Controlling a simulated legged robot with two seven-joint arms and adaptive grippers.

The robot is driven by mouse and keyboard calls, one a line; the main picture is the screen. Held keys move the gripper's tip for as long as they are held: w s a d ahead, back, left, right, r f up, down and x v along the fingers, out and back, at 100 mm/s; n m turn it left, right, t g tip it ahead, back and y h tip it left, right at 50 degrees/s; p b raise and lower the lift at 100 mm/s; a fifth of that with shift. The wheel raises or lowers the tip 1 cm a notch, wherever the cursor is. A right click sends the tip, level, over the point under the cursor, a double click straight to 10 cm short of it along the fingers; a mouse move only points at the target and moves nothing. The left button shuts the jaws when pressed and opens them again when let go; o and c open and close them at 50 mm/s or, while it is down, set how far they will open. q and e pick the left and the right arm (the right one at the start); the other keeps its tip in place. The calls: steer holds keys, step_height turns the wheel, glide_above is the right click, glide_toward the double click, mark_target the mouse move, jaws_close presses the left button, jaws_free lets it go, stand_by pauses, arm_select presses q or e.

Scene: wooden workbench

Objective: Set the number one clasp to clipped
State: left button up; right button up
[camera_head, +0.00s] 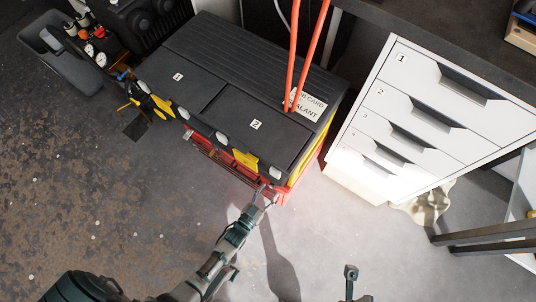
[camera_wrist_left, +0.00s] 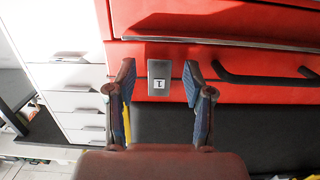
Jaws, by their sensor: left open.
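The number one clasp (camera_wrist_left: 159,78) is a small grey metal plate with a white "1" label, upside down in the left wrist view, on the red front of the chest. My left gripper (camera_head: 265,193) is at the lower front corner of the red chest (camera_head: 284,193). In the left wrist view its fingers (camera_wrist_left: 158,82) are open, one on each side of the clasp, with gaps showing; depth to it is unclear. I cannot tell whether the clasp is clipped. Part of what looks like my right gripper (camera_head: 351,285) shows at the bottom edge, low over the floor.
The chest has a black lid (camera_head: 222,92) with panels labelled 1 and 2, and yellow latches (camera_head: 245,159). A black handle (camera_wrist_left: 265,78) is beside the clasp. A white drawer unit (camera_head: 425,115) stands right. Orange-red straps (camera_head: 306,55) rise above the lid. Floor in front is clear.

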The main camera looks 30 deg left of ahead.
arm_select(q)
steer(key=s+r, duration=0.1)
steer(key=s, duration=1.1)
steer(key=shift+a, duration=0.2)
